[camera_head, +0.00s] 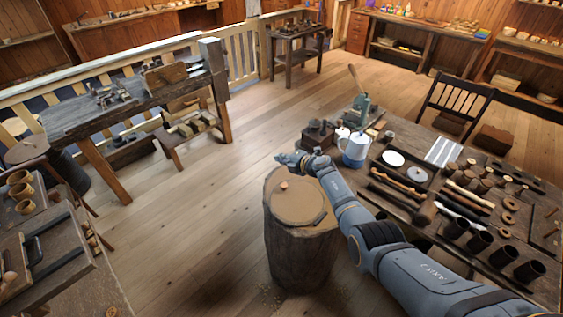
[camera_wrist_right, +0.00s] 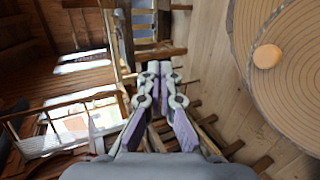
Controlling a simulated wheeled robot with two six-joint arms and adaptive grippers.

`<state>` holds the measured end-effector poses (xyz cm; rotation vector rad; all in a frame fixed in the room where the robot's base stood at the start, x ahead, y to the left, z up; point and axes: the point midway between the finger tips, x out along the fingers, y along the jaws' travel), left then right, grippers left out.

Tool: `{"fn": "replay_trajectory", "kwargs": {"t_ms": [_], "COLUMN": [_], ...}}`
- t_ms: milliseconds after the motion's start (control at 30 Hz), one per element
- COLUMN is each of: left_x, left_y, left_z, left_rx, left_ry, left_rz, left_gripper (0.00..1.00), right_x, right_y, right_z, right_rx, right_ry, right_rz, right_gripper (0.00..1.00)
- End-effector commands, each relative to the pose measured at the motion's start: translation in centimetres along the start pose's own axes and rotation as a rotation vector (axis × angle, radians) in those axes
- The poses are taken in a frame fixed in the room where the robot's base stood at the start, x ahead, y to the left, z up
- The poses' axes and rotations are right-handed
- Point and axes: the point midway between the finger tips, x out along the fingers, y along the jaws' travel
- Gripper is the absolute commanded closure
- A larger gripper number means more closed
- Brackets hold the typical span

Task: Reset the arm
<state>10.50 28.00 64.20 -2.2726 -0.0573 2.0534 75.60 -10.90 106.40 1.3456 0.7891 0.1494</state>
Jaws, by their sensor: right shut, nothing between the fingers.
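My right gripper (camera_head: 283,158) is shut and empty. Its arm comes in from the lower right of the head view and reaches over the back edge of a tree-stump block (camera_head: 290,245). In the right wrist view the fingers (camera_wrist_right: 157,68) are together with nothing between them. A small round wooden piece (camera_head: 284,185) lies on the stump top, below and apart from the gripper. It also shows in the right wrist view (camera_wrist_right: 267,56) at the right. My left gripper is not in the head view.
A workbench (camera_head: 540,285) at the right holds a blue-and-white jug (camera_head: 355,150), a white plate (camera_head: 393,158), turned tools and several dark cups. A lathe bench (camera_head: 75,118) stands at the back left. A tool table (camera_head: 90,270) is at the left. Open floor (camera_head: 190,205) lies between.

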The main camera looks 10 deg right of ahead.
Motion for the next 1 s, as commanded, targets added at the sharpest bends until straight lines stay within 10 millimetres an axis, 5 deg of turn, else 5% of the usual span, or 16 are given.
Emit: {"fn": "replay_trajectory", "kwargs": {"t_ms": [467,600,667,767,833,933,1000], "left_x": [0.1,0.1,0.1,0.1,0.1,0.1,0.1], "left_y": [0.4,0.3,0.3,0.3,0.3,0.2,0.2], "left_z": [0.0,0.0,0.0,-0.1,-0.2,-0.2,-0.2], "left_rx": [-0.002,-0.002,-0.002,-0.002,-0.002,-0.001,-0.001], "left_ry": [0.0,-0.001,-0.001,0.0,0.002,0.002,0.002], "left_rz": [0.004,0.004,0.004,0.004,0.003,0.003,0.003], "left_gripper": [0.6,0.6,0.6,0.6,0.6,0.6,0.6], "right_x": [-0.4,-1.9,-4.3,-11.6,-17.2,-24.4,-28.3], "right_y": [0.8,2.0,2.8,2.2,-0.1,-5.3,-9.2], "right_z": [0.0,2.4,4.7,8.9,10.5,10.2,8.0], "right_rx": [0.003,0.079,0.168,0.404,0.602,0.915,1.131], "right_ry": [-0.005,-0.14,-0.276,-0.556,-0.734,-0.937,-1.034], "right_rz": [0.003,0.134,0.253,0.448,0.528,0.544,0.486], "right_gripper": [1.0,1.0,1.0,1.0,1.0,1.0,1.0]}}
